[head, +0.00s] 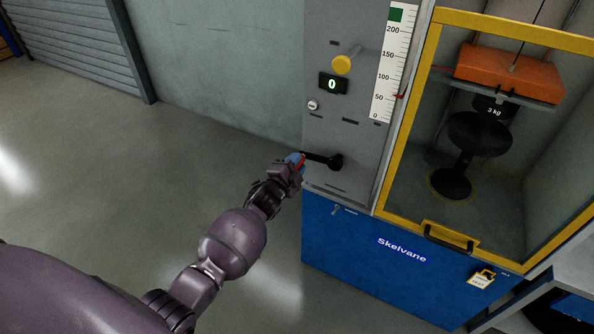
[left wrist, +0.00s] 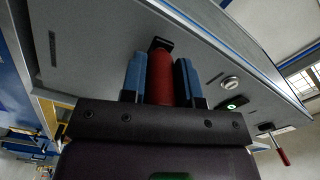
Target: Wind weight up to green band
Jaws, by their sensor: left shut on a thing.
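My left gripper (head: 296,162) is shut on the red grip of the crank (head: 322,159) on the grey panel. In the left wrist view the red grip (left wrist: 160,78) sits between the blue finger pads. The crank's black arm points left from its hub, roughly level. The orange weight (head: 508,68) hangs from a cable in the yellow-framed cabinet, above a black stool. The white scale (head: 386,75) has a green band (head: 396,15) at its top, above 200. A red pointer (head: 400,97) stands a little above the 50 mark. My right gripper is out of view.
The cabinet has a yellow-framed clear door with a black handle (head: 449,238). The floor at left is clear.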

